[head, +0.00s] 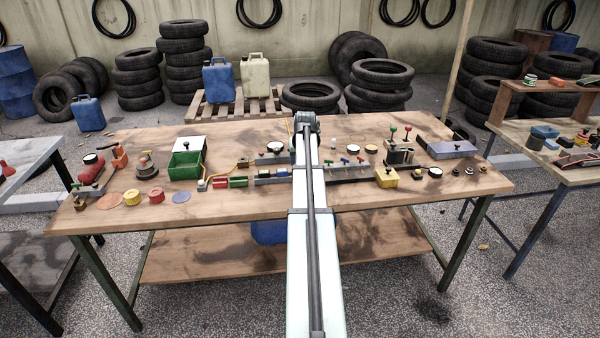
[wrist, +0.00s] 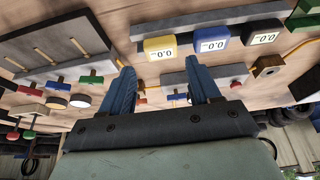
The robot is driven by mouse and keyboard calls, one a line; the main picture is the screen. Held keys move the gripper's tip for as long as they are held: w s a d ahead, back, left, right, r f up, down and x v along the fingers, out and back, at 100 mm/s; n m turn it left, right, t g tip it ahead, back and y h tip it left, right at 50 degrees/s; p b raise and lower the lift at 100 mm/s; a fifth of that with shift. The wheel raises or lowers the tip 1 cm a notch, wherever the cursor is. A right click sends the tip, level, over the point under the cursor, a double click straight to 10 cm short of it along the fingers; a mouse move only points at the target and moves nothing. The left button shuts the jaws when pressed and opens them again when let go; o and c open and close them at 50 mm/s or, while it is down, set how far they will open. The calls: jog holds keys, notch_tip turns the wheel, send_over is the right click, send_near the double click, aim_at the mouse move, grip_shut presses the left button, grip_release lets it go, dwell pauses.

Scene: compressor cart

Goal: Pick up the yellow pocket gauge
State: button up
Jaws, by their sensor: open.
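The yellow pocket gauge (wrist: 159,48) lies on the wooden workbench in the wrist view, its white display reading 0.0. It is just beyond my gripper (wrist: 160,68), roughly between the two blue fingers as seen in that view. My gripper is open, with nothing between its fingers. In the head view my arm reaches over the bench, and I cannot make out the yellow gauge or the fingertips there.
The workbench (head: 340,218) is crowded. A green bin (head: 184,166) stands left of my arm. A yellow block (head: 386,178) and a grey flat box (head: 452,149) are to its right. In the wrist view a grey bar (wrist: 222,18) lies beyond the gauges and a rodded tray (wrist: 50,42) lies left.

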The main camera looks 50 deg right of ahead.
jog(key=shift+x, duration=2.75)
jog(key=shift+a, duration=0.2)
jog(key=c, duration=0.8)
jog(key=shift+r, duration=0.1)
